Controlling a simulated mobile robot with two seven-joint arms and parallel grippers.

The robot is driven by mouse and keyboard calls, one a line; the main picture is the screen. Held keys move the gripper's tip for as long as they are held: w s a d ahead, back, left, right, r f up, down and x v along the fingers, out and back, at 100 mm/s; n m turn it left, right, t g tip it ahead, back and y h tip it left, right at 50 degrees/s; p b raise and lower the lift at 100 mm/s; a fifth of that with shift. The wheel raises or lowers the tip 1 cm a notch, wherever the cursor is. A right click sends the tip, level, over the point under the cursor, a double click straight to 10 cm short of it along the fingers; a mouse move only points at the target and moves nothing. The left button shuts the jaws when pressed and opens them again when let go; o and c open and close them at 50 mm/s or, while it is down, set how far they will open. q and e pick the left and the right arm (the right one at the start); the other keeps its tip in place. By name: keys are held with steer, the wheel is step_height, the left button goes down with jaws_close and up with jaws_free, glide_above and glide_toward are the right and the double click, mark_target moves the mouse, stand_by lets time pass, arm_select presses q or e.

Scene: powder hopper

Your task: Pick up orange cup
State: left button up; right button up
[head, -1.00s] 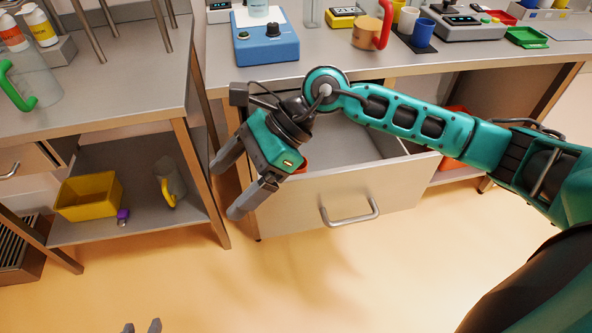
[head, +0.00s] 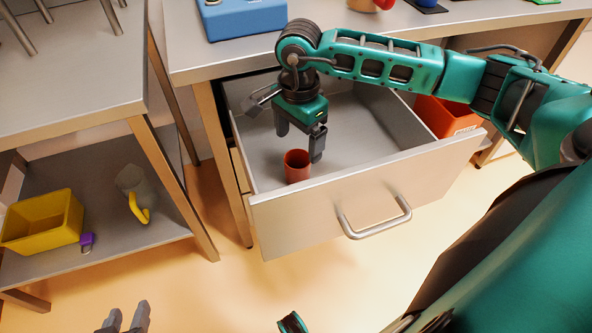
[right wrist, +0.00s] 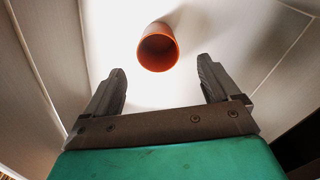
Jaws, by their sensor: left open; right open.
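The orange cup (head: 296,168) stands upright inside the open drawer (head: 330,207), near its front left corner. In the right wrist view the cup (right wrist: 158,48) appears beyond the fingertips, between their lines and a little above them, with its dark open mouth visible. My right gripper (head: 300,144) points down into the drawer, open and empty, just behind and above the cup. It also shows open in the right wrist view (right wrist: 161,72). My left gripper (head: 124,318) is open and empty at the bottom left, low over the floor.
The drawer's walls and front with its handle (head: 376,218) surround the cup. The counter (head: 235,60) with a blue device (head: 243,16) lies above. An orange-red bin (head: 447,116) is right of the drawer. A yellow bin (head: 42,222) and a jug (head: 133,190) sit on the left shelf.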

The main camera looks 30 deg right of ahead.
mark_target(298, 166)
step_height(298, 166, down, 9)
steer(key=shift+s+a+r+b, duration=0.1)
steer(key=shift+a+b, duration=0.05)
steer(key=shift+b, duration=0.5)
steer(key=shift+c, duration=0.4)
steer(key=c, duration=1)
steer(key=shift+o, duration=0.2)
steer(key=shift+r, duration=0.15)
